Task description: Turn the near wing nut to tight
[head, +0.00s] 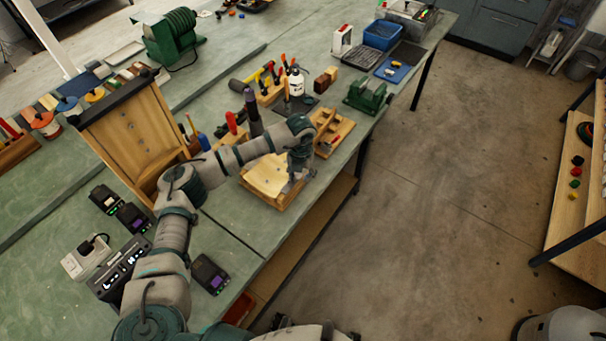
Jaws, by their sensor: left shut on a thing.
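My left gripper (291,187) points down at the right end of a light wooden fixture (262,178) near the bench's front edge. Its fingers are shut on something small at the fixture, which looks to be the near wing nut. The nut itself is hidden by the fingers and wrist, so its angle cannot be told. My left arm crosses over the bench from the lower left. My right gripper is not in view.
A tall wooden panel (130,135) stands left of my arm. Black devices (209,273) lie on the bench (228,258) near its front edge.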

